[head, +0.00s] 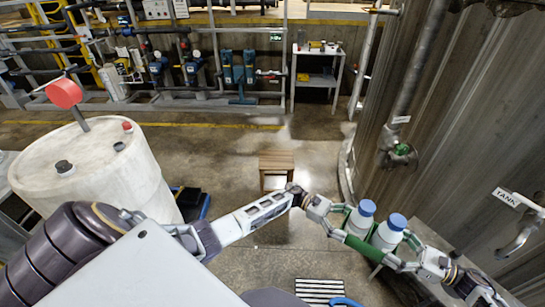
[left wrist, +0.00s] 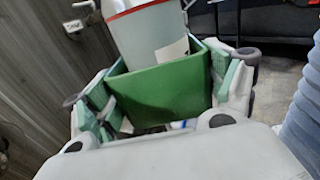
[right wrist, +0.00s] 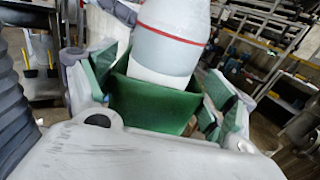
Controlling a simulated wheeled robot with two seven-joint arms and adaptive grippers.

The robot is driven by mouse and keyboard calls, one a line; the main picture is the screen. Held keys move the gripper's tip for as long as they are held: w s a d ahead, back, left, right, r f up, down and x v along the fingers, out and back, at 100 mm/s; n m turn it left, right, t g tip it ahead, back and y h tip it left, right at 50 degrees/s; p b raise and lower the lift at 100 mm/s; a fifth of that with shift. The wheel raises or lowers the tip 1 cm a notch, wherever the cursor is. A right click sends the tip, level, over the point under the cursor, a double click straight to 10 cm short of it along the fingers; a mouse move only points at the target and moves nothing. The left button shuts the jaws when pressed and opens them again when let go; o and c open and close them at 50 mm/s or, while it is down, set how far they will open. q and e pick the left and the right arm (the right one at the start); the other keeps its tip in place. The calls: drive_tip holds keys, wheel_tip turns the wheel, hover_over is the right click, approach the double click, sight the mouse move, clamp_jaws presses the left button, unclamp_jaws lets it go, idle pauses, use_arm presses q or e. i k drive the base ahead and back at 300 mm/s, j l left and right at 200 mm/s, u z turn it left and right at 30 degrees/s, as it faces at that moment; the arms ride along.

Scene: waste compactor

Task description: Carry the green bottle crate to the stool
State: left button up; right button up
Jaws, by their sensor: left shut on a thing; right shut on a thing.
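The green bottle crate (head: 363,247) hangs between my two grippers in the head view, right of centre, with two blue-capped bottles (head: 361,218) in it. My left gripper (head: 338,221) is shut on its left end, and my right gripper (head: 399,258) is shut on its right end. The left wrist view shows the crate's green end wall (left wrist: 162,95) between the fingers, with a bottle above it. The right wrist view shows the other green end (right wrist: 150,105) likewise. The wooden stool (head: 277,162) stands on the floor beyond the crate, left of it in the head view.
A large white drum (head: 85,170) stands at the left. A corrugated tank wall (head: 460,120) with pipes and a valve (head: 397,152) rises close on the right. A shelf rack (head: 318,75) stands at the back. Floor around the stool is mostly clear.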

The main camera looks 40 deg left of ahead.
sight(277, 158)
drive_tip(key=i+j+u, duration=0.2)
drive_tip(key=i+j, duration=0.2)
drive_tip(key=i+j+u, duration=0.2)
drive_tip(key=i, duration=0.25)
drive_tip(key=i+j+u, duration=0.2)
drive_tip(key=i+j, duration=0.15)
drive_tip(key=i+j+u, duration=0.2)
drive_tip(key=i, duration=0.35)
drive_tip(key=i+u, duration=0.2)
drive_tip(key=i, duration=0.2)
drive_tip(key=i+l+u, duration=0.15)
drive_tip(key=i, duration=0.25)
